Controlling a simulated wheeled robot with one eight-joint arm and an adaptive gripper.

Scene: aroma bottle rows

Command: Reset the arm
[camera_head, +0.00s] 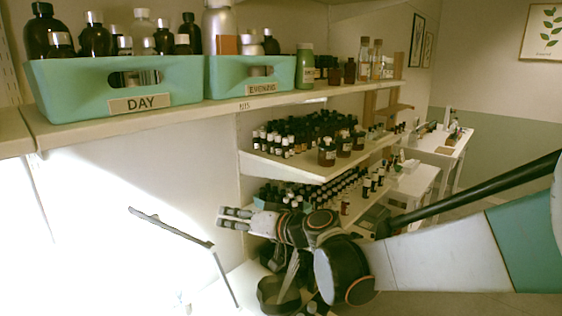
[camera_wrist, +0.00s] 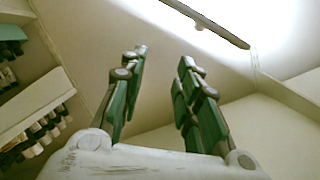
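My gripper (camera_head: 234,217) is in the lower middle of the head view, pointing left in front of the lower shelves. My white and teal arm reaches to it from the right edge. In the wrist view my gripper (camera_wrist: 162,62) has its two fingers apart with nothing between them. The fingers touch no bottle in either view.
A top shelf (camera_head: 150,122) holds a DAY bin (camera_head: 75,88) and an EVENING bin (camera_head: 230,77) with bottles. Rows of small dark bottles stand on the middle shelf (camera_head: 290,168) and below. A thin dark bar (camera_head: 170,228) is left of my gripper. White tables (camera_head: 440,142) stand at right.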

